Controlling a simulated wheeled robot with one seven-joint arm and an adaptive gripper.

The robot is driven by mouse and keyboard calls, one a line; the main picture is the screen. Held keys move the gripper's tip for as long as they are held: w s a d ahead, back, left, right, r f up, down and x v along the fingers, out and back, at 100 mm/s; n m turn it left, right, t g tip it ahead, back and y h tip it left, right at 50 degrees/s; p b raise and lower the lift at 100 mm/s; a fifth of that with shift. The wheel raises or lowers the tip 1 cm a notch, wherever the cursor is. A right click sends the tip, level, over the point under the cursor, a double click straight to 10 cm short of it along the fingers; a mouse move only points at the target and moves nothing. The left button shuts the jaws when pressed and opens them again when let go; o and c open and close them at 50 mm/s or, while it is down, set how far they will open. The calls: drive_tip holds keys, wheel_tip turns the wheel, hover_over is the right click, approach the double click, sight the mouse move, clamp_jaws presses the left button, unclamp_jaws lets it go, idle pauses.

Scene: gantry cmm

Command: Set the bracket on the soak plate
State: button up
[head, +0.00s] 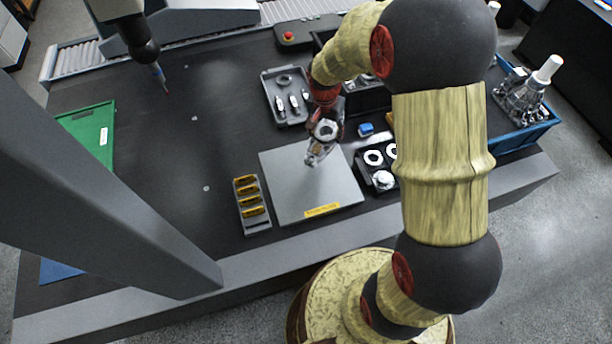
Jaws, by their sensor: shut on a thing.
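The soak plate (290,192) is a flat grey square plate with a yellow label on its front edge, lying on the dark table in the middle of the head view. My gripper (316,154) points down over the plate's back right part. It is shut on a small metallic piece, taken to be the bracket (313,159). The fingers and the piece are hard to tell apart at this size, and the arm hides part of them. I cannot tell whether the piece touches the plate. The front and left of the plate are bare.
A grey rack with yellow blocks (252,222) stands left of the plate. A black tray with white rings (366,178) is close on its right. A grey tray of tools (272,105) lies behind. A probe (160,75) hangs at back left. A blue crate (540,128) holds metal parts.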

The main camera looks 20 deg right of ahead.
drive_tip(key=s+d+f+m+g, duration=0.1)
drive_tip(key=d+m, duration=0.5)
drive_tip(key=m, duration=0.1)
drive_tip(key=m+b, duration=0.2)
drive_tip(key=b, duration=0.2)
hover_over(313, 182)
drive_tip(key=d, duration=0.1)
drive_tip(key=shift+h, duration=0.3)
drive_tip(key=f, duration=0.8)
drive_tip(key=shift+w+f, duration=0.25)
drive_tip(key=shift+f, duration=0.15)
drive_tip(key=shift+s+a+f+b, duration=0.25)
drive_tip(key=shift+a+f+b, duration=0.2)
drive_tip(key=shift+a+f, duration=0.3)
drive_tip(key=shift+f+b, duration=0.7)
drive_tip(key=shift+f, duration=0.95)
drive_tip(key=o, duration=1.7)
drive_tip(key=shift+f, duration=0.15)
drive_tip(key=shift+c, duration=0.2)
